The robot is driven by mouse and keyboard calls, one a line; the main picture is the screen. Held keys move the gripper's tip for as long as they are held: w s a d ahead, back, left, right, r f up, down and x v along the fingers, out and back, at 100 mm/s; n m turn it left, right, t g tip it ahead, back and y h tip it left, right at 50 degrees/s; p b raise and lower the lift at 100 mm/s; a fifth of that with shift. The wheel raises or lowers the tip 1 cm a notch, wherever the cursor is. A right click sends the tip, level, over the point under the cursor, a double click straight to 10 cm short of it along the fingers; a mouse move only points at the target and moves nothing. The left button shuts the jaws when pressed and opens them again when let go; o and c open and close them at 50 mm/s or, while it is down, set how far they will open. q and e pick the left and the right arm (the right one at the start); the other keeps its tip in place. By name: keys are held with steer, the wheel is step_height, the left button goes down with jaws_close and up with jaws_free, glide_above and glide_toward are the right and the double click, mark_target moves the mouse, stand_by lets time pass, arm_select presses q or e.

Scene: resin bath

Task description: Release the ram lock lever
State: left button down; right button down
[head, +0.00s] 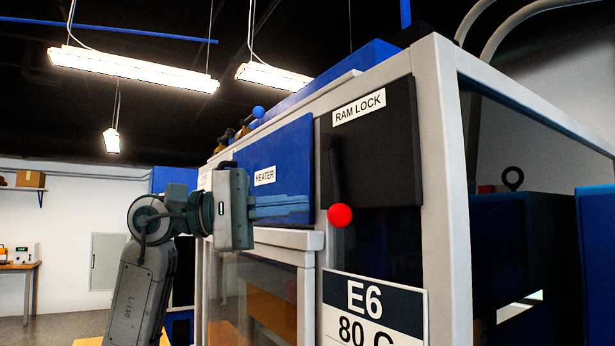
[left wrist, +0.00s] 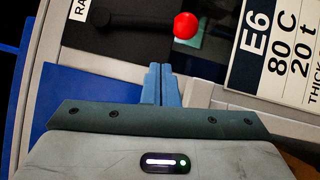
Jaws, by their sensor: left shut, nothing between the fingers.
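The ram lock lever is a black handle (head: 336,172) with a red ball knob (head: 340,215) at its lower end. It hangs down from a black panel (head: 385,150) labelled RAM LOCK. In the left wrist view the lever (left wrist: 135,21) lies across the top, its red knob (left wrist: 186,26) at the right end. My left gripper (head: 309,207) is shut and empty. Its blue fingers point right, toward the lever; in the head view their tips are just left of the knob. In the left wrist view the fingertips (left wrist: 160,68) are below the knob and apart from it. My right gripper is not in view.
A blue panel labelled HEATER (head: 285,155) is behind my left gripper. A grey frame post (head: 445,200) stands right of the lever. An E6 sign (head: 372,312) is below the knob. A blue ball knob (head: 258,111) sits higher up, at the left.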

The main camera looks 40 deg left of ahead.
mark_target(336, 181)
arm_select(q)
steer(key=d, duration=0.1)
steer(key=d+p, duration=0.1)
steer(key=shift+s+d+r, duration=0.1)
steer(key=shift+d+r, duration=0.25)
steer(key=shift+s+d+p, duration=0.3)
steer(key=shift+d+p, duration=0.05)
steer(key=shift+d, duration=0.25)
steer(key=shift+w+f, duration=0.1)
steer(key=shift+w, duration=0.05)
